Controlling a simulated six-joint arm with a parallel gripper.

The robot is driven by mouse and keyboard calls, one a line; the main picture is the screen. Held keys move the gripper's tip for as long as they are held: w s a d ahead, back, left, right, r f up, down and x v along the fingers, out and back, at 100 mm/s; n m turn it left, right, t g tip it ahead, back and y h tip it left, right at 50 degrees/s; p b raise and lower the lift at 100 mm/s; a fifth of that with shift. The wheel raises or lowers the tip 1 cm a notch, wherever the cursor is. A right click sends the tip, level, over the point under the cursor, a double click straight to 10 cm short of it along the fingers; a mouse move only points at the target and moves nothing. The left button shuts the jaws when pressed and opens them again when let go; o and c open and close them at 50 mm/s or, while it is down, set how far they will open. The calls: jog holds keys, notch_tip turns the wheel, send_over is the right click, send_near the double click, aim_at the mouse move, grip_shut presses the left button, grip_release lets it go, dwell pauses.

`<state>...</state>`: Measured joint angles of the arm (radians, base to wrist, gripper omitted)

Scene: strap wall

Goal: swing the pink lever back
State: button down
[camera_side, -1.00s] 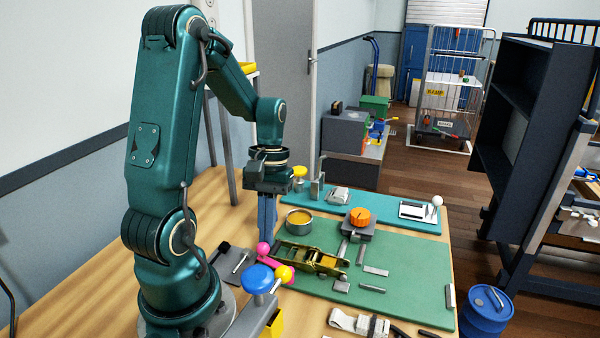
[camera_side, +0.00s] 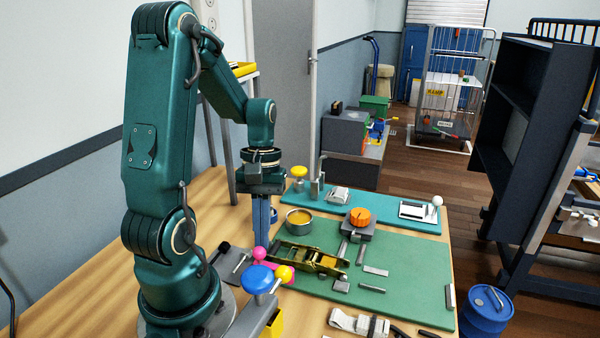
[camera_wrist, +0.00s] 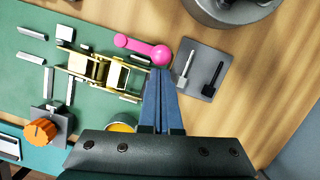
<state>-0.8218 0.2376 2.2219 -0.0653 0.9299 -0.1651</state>
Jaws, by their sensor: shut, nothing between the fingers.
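The pink lever is a short pink arm with a round ball end (camera_side: 259,253). It sits at the left end of the brass ratchet buckle (camera_side: 312,257) on the green board, partly hidden by a blue knob and a yellow ball in the side view. In the wrist view the lever (camera_wrist: 160,55) lies beside the buckle (camera_wrist: 95,70), its ball toward the fingertips. My gripper (camera_side: 258,243) is shut and empty, its blue fingers pointing down right by the ball. In the wrist view the fingertips (camera_wrist: 160,72) meet the ball's edge; I cannot tell whether they touch.
A blue knob (camera_side: 257,279) and a yellow ball (camera_side: 284,274) stand in front of the lever. A round tin (camera_side: 299,222) and an orange knob (camera_side: 360,217) stand behind the buckle. A grey plate with two small levers (camera_wrist: 203,70) lies beside the pink ball.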

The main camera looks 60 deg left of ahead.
jog(key=shift+w+a+f, duration=0.15)
jog(key=shift+w+a, duration=0.2)
jog(key=shift+a, duration=0.15)
jog(key=shift+w+a, duration=0.4)
jog(key=shift+a, duration=0.25)
jog(key=shift+w+a, duration=0.4)
jog(key=shift+a, duration=0.2)
jog(key=v, duration=0.9)
jog(key=shift+r, duration=0.3)
jog(key=shift+d, duration=0.1)
